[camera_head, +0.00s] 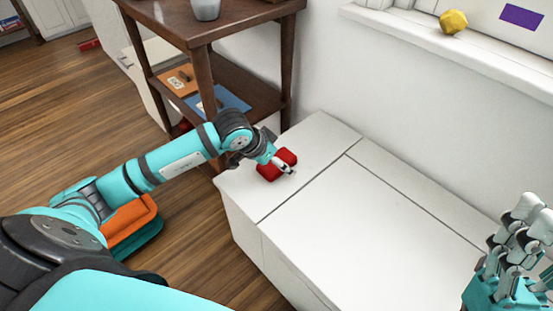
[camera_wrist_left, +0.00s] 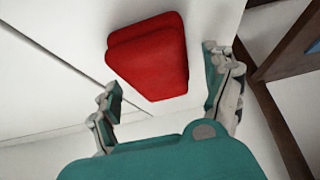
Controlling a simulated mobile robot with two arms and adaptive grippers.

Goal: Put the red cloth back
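The red cloth (camera_head: 268,169) is a compact folded block on the white marble top, near its far left corner. In the left wrist view, the red cloth (camera_wrist_left: 150,57) lies in front of the spread fingers, its near end reaching between them. My left gripper (camera_head: 284,163) is at the cloth in the head view, partly covering it. In the left wrist view, my left gripper (camera_wrist_left: 162,75) is open, with a finger to each side and gaps to the cloth. My right gripper (camera_head: 515,240) is at the right edge, away from the cloth; its grip is unclear.
The white marble top (camera_head: 350,230) is otherwise bare. A dark wooden shelf (camera_head: 245,85) stands behind it at the left, holding an orange book (camera_head: 178,80) and a blue item (camera_head: 225,102). A yellow faceted object (camera_head: 453,21) sits on the white ledge (camera_head: 450,50).

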